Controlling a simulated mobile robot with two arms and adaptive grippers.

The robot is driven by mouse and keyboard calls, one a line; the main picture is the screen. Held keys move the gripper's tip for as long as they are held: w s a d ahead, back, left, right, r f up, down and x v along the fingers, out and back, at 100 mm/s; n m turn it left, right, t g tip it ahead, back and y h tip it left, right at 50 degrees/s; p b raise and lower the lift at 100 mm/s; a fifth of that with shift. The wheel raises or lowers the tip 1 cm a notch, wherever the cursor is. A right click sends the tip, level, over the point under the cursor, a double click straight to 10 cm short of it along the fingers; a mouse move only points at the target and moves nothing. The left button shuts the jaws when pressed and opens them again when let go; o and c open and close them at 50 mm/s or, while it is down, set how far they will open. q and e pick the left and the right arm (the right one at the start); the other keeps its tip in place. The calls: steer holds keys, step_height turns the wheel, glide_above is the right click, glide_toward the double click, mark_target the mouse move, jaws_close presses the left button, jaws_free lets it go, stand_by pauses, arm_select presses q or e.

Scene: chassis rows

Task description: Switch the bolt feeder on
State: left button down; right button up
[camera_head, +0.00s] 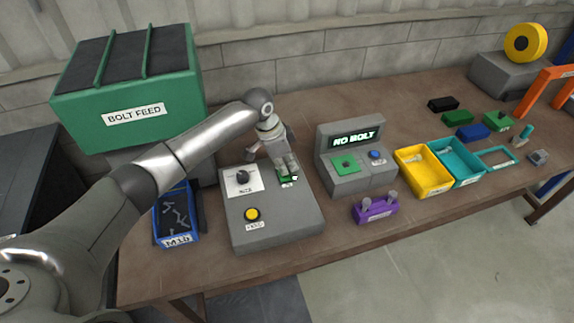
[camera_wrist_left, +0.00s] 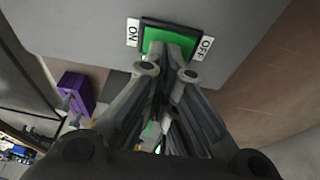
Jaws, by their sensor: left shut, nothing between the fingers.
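The grey control box (camera_head: 285,225) on the bench carries a green rocker switch (camera_wrist_left: 151,35) in a dark frame. In the left wrist view an ON label (camera_wrist_left: 133,32) is on the switch's left and an OFF label (camera_wrist_left: 206,47) on its right. My left gripper (camera_head: 288,170) is shut and empty, its fingertips (camera_wrist_left: 172,42) over the green switch and hiding part of it. I cannot tell whether they touch it or which way the rocker is tilted. The green bolt feeder (camera_head: 125,85), labelled BOLT FEED, stands at the back left. My right gripper is not in view.
The box also has a black knob (camera_head: 242,177) and a yellow button (camera_head: 251,214). A blue bin (camera_head: 160,226) with bolts is left. A console (camera_head: 345,180) reading NO BOLT, a purple block (camera_head: 372,211) and a yellow tray (camera_head: 424,190) are right. The bench front edge is clear.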

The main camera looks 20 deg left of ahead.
arm_select(q)
step_height(320, 180, up, 4)
steer(key=p, duration=0.4)
steer(key=shift+s+d, duration=0.15)
steer(key=shift+s+r, duration=0.1)
steer(key=shift+r, duration=0.2)
steer(key=s+d+b+v, duration=0.1)
steer(key=s+b+v, duration=0.1)
steer(key=v, duration=0.7)
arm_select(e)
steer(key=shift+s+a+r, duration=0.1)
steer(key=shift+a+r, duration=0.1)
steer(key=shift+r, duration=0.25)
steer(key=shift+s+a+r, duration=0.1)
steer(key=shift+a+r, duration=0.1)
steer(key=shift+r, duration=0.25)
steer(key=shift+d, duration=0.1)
